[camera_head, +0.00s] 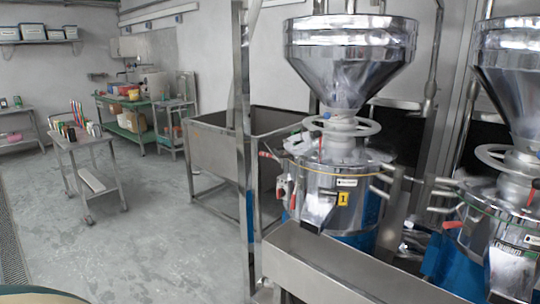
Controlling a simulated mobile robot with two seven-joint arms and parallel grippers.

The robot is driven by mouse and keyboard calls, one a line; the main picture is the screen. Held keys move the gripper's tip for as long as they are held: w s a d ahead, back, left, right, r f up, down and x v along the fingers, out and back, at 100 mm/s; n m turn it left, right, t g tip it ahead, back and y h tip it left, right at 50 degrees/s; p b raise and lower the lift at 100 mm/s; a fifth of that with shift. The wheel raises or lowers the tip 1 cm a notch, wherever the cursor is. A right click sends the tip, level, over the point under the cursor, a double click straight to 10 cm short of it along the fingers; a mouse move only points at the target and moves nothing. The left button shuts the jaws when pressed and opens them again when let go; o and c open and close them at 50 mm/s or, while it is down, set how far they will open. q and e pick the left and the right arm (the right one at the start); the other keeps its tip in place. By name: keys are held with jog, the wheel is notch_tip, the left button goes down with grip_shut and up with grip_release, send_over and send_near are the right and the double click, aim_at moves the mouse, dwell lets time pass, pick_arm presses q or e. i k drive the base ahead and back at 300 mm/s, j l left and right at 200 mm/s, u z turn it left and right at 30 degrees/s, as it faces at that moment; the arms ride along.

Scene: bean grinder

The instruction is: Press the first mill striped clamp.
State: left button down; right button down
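The first mill (345,212) stands right of centre, a shiny steel drum with a yellow label marked 1 (343,198). A large steel hopper (350,50) and a round handwheel (342,127) sit above the drum. Red-tipped levers show at its left side, one pointing up-left (266,155) and one lower (281,190). A thin yellowish line runs around the drum's upper part. I cannot make out stripes on any clamp at this size. Neither of my grippers is in view.
A second mill (515,215) stands at the right edge. A steel trough (330,272) lies in front of the first mill, with a steel post (243,130) to its left. A steel bin (215,150) and a small cart (85,143) stand farther back. The left floor is largely clear.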

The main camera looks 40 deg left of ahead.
aim_at(262, 154)
jog(key=i+j+z, duration=0.1)
jog(key=j, duration=0.55)
jog(key=i+j+z, duration=0.1)
jog(key=i+j, duration=0.2)
jog(key=j, duration=0.4)
jog(key=i+j+z, duration=0.1)
jog(key=j, duration=0.6)
jog(key=i+j+z, duration=0.1)
jog(key=j, duration=0.6)
jog(key=i+j+z, duration=0.1)
jog(key=j, duration=0.6)
jog(key=i+j+z, duration=0.1)
jog(key=j, duration=0.6)
